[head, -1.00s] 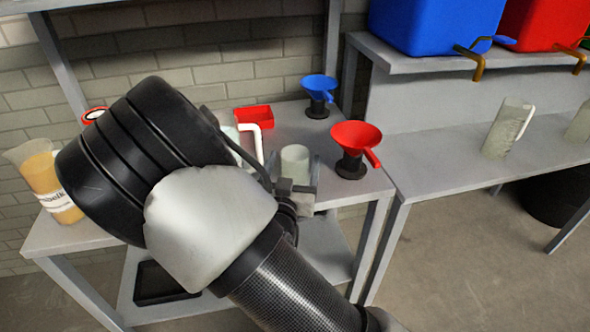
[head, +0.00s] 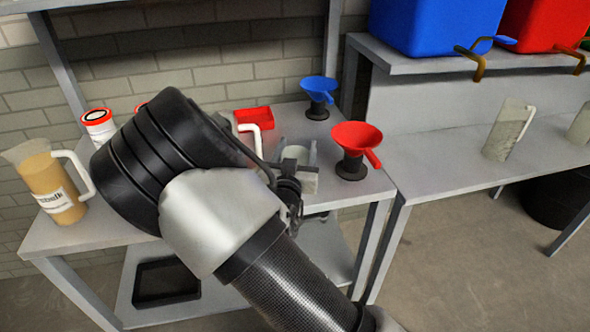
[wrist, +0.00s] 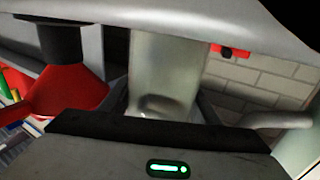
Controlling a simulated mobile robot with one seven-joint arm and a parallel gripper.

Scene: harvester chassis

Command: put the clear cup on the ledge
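The clear cup (head: 297,154) stands on the left table, left of the red funnel, partly hidden behind my gripper. My gripper (head: 298,166) is at the cup, with its fingers on either side of it. In the wrist view, which is upside down, the cup (wrist: 168,70) fills the middle, between the dark fingertips of my gripper (wrist: 165,95). The fingertips look very near the cup's sides; I cannot tell whether they press on it. Which surface is the ledge is not clear; a raised grey shelf (head: 412,64) carries the dispensers at the right.
A labelled amber jug (head: 48,188) and red-lidded jar (head: 98,124) stand left of my arm. A clear jug (head: 507,131) stands on the right table, which has free room.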

